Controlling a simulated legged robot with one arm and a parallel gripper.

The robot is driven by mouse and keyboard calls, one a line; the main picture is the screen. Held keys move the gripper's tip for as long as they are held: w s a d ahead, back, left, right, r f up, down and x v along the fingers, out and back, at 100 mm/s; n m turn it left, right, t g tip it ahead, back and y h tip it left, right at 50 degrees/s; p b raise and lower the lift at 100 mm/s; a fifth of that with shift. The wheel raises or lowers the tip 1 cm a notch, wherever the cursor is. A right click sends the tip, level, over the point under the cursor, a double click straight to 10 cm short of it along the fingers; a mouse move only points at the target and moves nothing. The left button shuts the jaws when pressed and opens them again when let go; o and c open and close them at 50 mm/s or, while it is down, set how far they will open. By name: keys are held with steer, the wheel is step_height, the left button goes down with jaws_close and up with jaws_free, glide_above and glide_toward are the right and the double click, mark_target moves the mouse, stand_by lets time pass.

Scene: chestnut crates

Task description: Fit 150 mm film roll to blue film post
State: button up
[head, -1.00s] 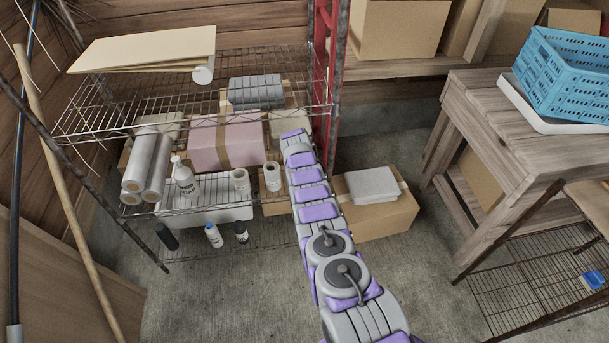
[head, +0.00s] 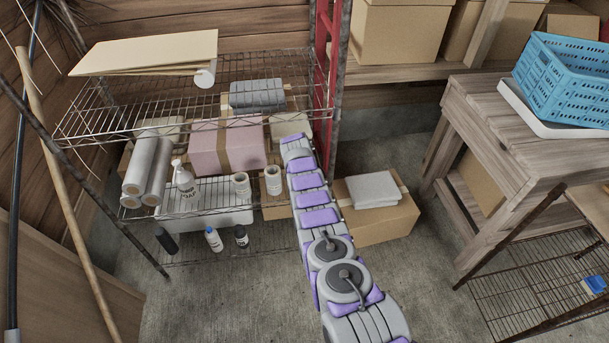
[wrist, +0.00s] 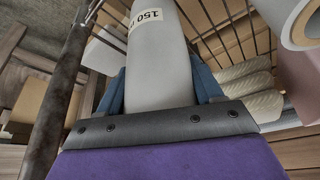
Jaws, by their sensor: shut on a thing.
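In the wrist view, a pale grey roll (wrist: 158,60) with a white label reading "150" stands between the blue fingers of my gripper (wrist: 160,88). My gripper is shut on it. The roll's far end runs out of the top of the picture. In the head view, my arm reaches to the right part of the wire shelf, and its own links hide the gripper and the held roll. I cannot make out a blue film post in either view.
A rusty upright (wrist: 62,85) passes close left of my gripper. A workbench (head: 470,130) carries a blue basket (head: 565,85).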

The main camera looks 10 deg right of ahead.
steer(key=shift+c, duration=0.5)
steer(key=shift+r, duration=0.15)
